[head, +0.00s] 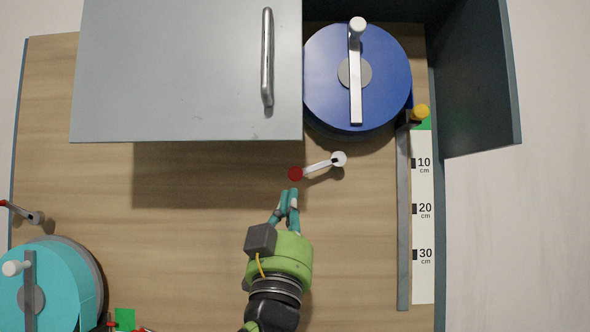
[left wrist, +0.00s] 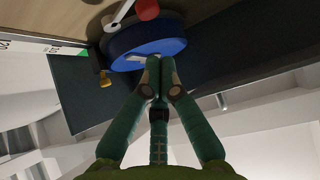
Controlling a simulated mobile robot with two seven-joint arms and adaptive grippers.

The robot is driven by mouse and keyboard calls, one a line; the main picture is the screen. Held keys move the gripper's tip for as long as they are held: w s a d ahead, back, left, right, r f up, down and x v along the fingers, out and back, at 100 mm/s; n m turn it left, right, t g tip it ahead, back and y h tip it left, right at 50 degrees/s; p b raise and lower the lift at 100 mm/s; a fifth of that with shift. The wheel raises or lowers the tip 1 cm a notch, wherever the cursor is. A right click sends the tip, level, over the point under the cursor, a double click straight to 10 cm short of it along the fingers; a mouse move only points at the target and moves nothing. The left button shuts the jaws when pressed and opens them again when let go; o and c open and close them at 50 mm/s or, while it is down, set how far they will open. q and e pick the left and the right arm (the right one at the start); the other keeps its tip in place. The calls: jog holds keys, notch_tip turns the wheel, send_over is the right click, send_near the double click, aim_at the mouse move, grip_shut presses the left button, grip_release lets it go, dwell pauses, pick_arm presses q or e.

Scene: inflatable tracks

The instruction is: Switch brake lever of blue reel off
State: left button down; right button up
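The blue reel (head: 320,75) is at the upper right of the head view, with a white crank across its face. Its brake lever (head: 318,166) is below it, a white bar with a red knob (head: 296,173) at the left end and a round white pivot at the right end. My left gripper (head: 289,191) is just below the red knob, with its fingertips close together and nothing visible between them. In the left wrist view, the blue reel (left wrist: 125,42) and red knob (left wrist: 147,10) show beyond the fingers. My right gripper is not in view.
A grey cabinet door (head: 180,70) with a metal handle (head: 267,58) overhangs the board left of the reel. A scale (head: 423,210) and yellow knob (head: 421,111) are at right. A turquoise reel (head: 70,275) is at lower left. The board's middle is clear.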

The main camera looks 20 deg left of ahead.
aim_at(318, 166)
pick_arm(q)
jog(key=p+x, duration=0.6)
jog(key=x, duration=0.4)
jog(key=shift+a+f, duration=0.1)
